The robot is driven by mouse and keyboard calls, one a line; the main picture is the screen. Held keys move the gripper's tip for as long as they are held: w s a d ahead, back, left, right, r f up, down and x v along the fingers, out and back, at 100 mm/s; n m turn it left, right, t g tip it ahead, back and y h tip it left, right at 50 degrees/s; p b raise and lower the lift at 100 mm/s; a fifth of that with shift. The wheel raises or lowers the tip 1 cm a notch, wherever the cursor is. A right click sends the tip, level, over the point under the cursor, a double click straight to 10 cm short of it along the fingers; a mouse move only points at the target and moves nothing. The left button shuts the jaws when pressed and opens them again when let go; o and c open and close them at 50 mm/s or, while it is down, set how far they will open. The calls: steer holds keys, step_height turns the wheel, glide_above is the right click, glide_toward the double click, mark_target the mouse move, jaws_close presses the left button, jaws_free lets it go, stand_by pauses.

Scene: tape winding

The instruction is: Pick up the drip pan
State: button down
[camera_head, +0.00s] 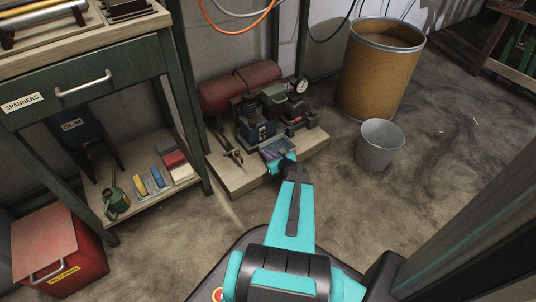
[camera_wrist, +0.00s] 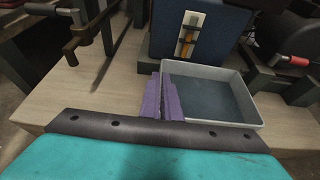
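The drip pan (camera_wrist: 212,96) is a shallow grey rectangular tray with a dark bottom, on the wooden board in front of the blue machine block. In the head view the pan (camera_head: 273,149) shows small, just beyond my gripper (camera_head: 287,160). In the wrist view my gripper's purple fingers (camera_wrist: 162,98) stand close together at the pan's left wall, one outside it and one inside. They look shut on that wall. The pan looks flat on the board; any gap beneath it cannot be made out. Its near left corner is partly hidden by my gripper.
The compressor with a red tank (camera_head: 240,86) stands behind the pan on the wooden board (camera_head: 238,176). A grey bucket (camera_head: 379,146) and a large brown drum (camera_head: 379,70) stand to the right. A workbench (camera_head: 90,70) is at left. Floor in front is partly clear.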

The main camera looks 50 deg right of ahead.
step_height(320, 180, up, 2)
steer(key=shift+r+p, duration=0.1)
steer(key=shift+p, duration=0.45)
steer(key=shift+s+r, duration=0.25)
steer(key=shift+s, duration=0.05)
steer(key=s+r+p, duration=0.1)
steer(key=s+p, duration=0.4)
steer(key=s, duration=1)
steer(key=shift+s+a, duration=0.15)
steer(key=shift+s, duration=0.05)
steer(key=shift+w, duration=0.1)
